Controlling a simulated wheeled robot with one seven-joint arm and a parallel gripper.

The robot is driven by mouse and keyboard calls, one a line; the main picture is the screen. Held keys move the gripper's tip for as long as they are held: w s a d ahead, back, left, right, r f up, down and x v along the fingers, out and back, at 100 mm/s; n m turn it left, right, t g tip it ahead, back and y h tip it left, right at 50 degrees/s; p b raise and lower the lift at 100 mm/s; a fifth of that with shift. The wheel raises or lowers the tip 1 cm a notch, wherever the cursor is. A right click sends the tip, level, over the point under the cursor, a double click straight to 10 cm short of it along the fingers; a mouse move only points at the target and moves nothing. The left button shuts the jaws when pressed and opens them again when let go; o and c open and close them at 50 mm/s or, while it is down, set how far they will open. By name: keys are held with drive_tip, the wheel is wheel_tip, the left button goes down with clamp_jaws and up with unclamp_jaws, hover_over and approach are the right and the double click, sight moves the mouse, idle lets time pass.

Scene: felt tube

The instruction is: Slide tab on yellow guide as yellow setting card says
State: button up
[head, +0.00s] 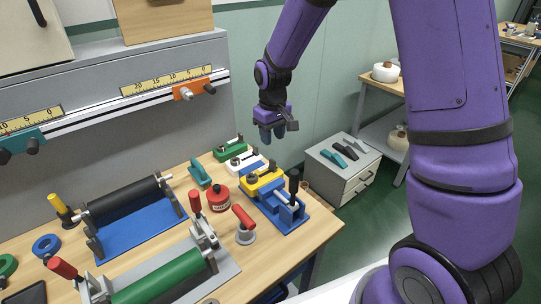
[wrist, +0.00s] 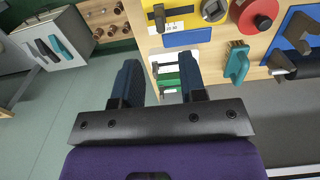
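The yellow guide (head: 262,181) sits on the workbench's right part, between a white and a blue unit. In the wrist view the yellow guide (wrist: 190,18) shows at the top, with a black tab (wrist: 158,15) and a grey round knob (wrist: 214,10). A small white card with dark print (wrist: 174,28) lies on it; I cannot read it surely. My gripper (head: 272,134) hangs above and behind the bench's far right corner, apart from the guide. In the wrist view my gripper (wrist: 160,84) has its two dark fingers apart, with nothing between them.
Green (head: 230,150) and white (head: 245,163) units stand behind the yellow one, a blue vise (head: 285,208) in front. A red tin (head: 218,198) and teal brush (head: 199,174) are left. A grey cabinet (head: 342,165) stands beyond the bench. Air around my gripper is clear.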

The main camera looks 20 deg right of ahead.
sight(272, 160)
wheel_tip(272, 160, down, 10)
drive_tip(key=shift+f, duration=0.1)
idle(0.4)
drive_tip(key=shift+c, duration=0.4)
clamp_jaws()
